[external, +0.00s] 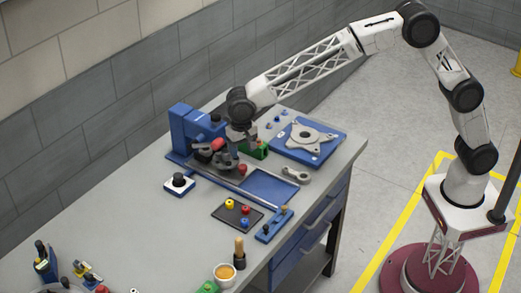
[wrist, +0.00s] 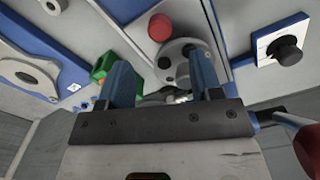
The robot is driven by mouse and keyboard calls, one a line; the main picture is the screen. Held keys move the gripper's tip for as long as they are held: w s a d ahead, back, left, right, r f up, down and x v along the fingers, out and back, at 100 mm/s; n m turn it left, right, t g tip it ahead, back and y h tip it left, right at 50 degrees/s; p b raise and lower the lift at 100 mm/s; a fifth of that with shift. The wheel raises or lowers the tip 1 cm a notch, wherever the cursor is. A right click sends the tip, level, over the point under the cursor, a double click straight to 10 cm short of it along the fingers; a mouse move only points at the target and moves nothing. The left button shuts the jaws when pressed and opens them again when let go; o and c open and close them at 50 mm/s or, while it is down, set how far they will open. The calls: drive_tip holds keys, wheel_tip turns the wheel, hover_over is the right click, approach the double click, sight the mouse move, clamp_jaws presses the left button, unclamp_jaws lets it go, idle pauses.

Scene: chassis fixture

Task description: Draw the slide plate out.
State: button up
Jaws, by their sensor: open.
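I cannot tell for sure which part is the slide plate. A flat dark blue plate (external: 270,187) lies on the table in front of the blue fixture (external: 190,135), and its edge shows at the top of the wrist view (wrist: 125,8). My gripper (external: 240,143) is over the fixture's right end. In the wrist view my gripper (wrist: 160,65) is open, its blue fingers apart. Beyond the fingertips is a grey round part (wrist: 185,50) with dark holes, next to a red knob (wrist: 160,27). Contact cannot be told.
A green block (wrist: 105,66) is close to one finger. A red-handled crank (wrist: 305,145) is at the wrist view's lower right. A black knob on a base (external: 178,183) is left, and a blue panel with a grey flange (external: 308,137) is right. Small parts stand in front.

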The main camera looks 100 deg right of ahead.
sight(243, 166)
drive_tip(key=shift+f, duration=0.15)
drive_tip(key=shift+f, duration=3.75)
drive_tip(key=shift+c, duration=0.2)
clamp_jaws()
